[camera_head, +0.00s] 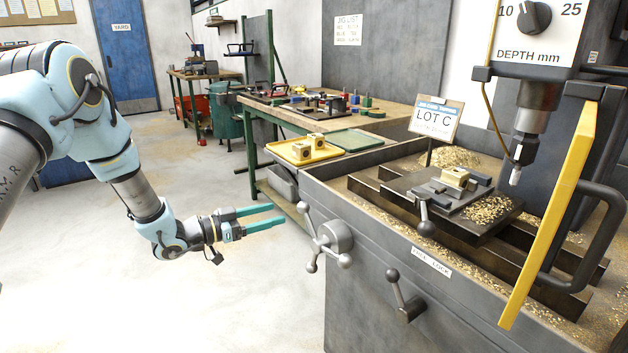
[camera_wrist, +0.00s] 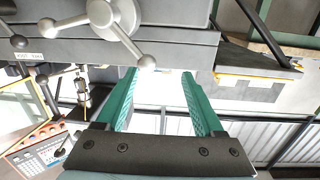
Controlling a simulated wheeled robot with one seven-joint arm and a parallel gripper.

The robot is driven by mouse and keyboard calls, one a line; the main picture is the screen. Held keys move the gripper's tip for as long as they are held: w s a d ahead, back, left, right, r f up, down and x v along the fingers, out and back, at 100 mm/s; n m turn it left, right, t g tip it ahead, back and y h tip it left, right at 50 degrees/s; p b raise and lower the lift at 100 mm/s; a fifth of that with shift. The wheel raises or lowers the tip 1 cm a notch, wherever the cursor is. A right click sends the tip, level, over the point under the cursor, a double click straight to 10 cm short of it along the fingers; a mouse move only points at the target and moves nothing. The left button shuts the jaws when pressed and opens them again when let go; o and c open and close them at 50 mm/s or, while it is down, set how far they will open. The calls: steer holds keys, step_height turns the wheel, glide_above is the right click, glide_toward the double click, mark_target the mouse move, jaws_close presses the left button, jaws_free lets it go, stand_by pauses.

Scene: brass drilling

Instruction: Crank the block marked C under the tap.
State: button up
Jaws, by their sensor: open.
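A brass block (camera_head: 455,177) sits in the vise (camera_head: 432,196) on the machine table (camera_head: 398,188); no letter on it is readable. A sign (camera_head: 436,118) reading "LOT C" stands behind it. The spindle tool (camera_head: 517,163) hangs above and to the right of the block, apart from it. A spoked crank handle (camera_head: 330,238) with ball ends is on the machine's front; it also shows at the top of the wrist view (camera_wrist: 104,14). My gripper (camera_head: 282,214) is open and empty, left of the crank and apart from it. Its green fingers show in the wrist view (camera_wrist: 158,75).
A single lever (camera_head: 405,295) sits below a lock label (camera_head: 431,261), right of the crank. A yellow guard (camera_head: 550,215) stands at the right. The floor around my gripper is clear.

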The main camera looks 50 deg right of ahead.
steer(key=shift+s+d+r+m+g, duration=0.15)
steer(key=shift+s+r+m+g, duration=0.15)
steer(key=shift+s, duration=0.25)
steer(key=shift+s+d+r+m+g, duration=0.1)
steer(key=shift+s+d+r+g, duration=0.05)
steer(key=shift+s+g, duration=0.35)
steer(key=p+x, duration=0.2)
steer(key=x, duration=0.8)
steer(key=shift+d, duration=0.3)
steer(key=shift+c, duration=0.2)
jaws_close()
